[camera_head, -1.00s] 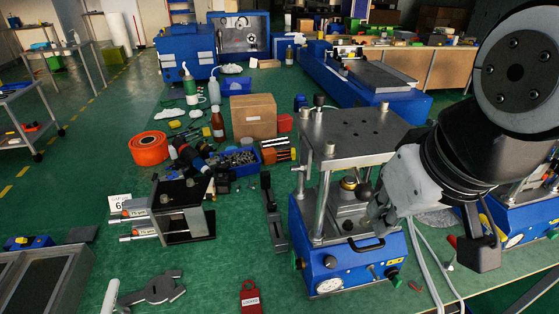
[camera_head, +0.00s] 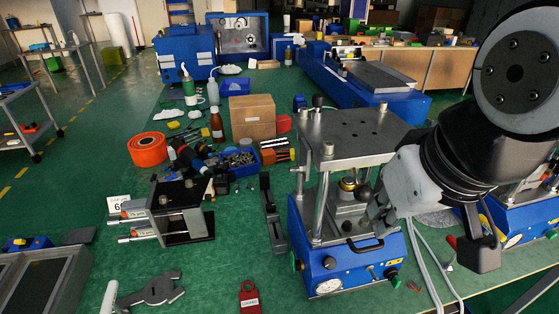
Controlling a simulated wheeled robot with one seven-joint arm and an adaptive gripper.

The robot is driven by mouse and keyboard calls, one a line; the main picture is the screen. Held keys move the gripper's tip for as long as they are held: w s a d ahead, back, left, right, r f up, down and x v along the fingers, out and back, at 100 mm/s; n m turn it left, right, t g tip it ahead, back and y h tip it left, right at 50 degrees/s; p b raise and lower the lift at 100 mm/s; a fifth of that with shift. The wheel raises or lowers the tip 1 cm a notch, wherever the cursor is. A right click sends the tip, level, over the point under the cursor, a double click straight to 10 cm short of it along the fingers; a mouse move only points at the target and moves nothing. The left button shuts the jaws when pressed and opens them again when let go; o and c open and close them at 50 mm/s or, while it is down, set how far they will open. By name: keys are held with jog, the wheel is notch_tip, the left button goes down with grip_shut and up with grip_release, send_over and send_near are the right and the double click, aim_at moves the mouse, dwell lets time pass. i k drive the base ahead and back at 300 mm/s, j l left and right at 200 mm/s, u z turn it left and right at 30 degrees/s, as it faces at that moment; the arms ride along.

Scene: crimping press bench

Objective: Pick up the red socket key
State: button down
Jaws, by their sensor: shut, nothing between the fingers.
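A small red piece with a pale metal end (camera_head: 451,243) lies on the bench to the right of the blue press. It may be the red socket key, but it is small and close behind a black part of my arm, so I cannot be sure. My gripper (camera_head: 376,216) is shut and empty, in front of the press's right side. The tips are dark and hard to tell from the press behind them. The red piece is apart from it, to the lower right.
The blue crimping press (camera_head: 349,262) with its steel top plate stands beside my gripper. Pale hoses (camera_head: 432,262) run down between press and red piece. A red padlock-like tag (camera_head: 249,298) lies at the front.

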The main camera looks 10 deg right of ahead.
aim_at(446, 268)
jog(key=z, duration=0.75)
